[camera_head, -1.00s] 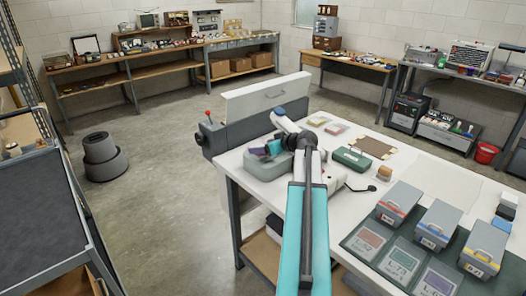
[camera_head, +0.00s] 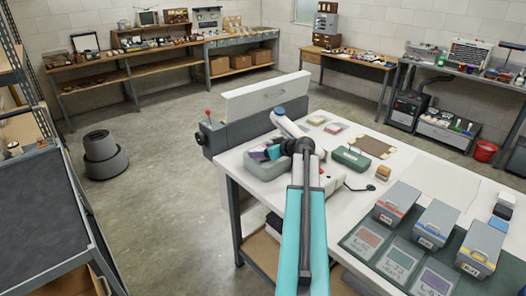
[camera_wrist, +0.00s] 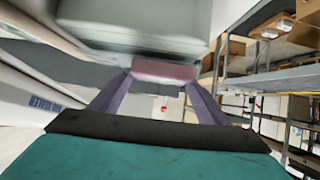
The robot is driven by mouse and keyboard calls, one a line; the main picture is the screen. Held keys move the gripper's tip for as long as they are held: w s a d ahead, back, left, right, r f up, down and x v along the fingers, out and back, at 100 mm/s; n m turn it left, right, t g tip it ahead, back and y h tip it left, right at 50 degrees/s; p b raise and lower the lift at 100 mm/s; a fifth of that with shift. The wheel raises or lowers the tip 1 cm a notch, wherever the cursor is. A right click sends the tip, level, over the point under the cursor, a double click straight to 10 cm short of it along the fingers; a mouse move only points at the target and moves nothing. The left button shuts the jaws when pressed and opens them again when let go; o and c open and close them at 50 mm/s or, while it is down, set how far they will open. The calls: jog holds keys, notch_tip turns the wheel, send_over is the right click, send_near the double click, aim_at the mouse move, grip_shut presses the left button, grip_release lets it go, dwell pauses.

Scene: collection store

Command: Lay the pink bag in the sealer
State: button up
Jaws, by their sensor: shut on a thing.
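The pink bag (camera_wrist: 163,70) is pinched between my gripper's two purplish fingers in the wrist view. Only a narrow pink band of it shows, below a large pale grey shape. In the head view my gripper (camera_head: 259,155) is at the table's near left corner, low over or close to a pale machine (camera_head: 265,171), which looks like the sealer. My arm and gripper hide much of that machine, so I cannot tell whether the bag touches it. My gripper is shut on the bag.
A grey unit (camera_head: 236,132) with a raised pale panel and red-knobbed lever stands behind my gripper. A green box (camera_head: 351,158) and flat packets (camera_head: 333,128) lie to the right. Several grey lidded boxes (camera_head: 398,200) stand at the front right.

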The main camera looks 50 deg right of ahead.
jog(key=shift+f, duration=0.4)
jog(key=shift+f, duration=0.1)
jog(key=o, duration=1.2)
jog(key=shift+c, duration=0.2)
jog(key=b+v, duration=0.3)
jog(key=v, duration=0.9)
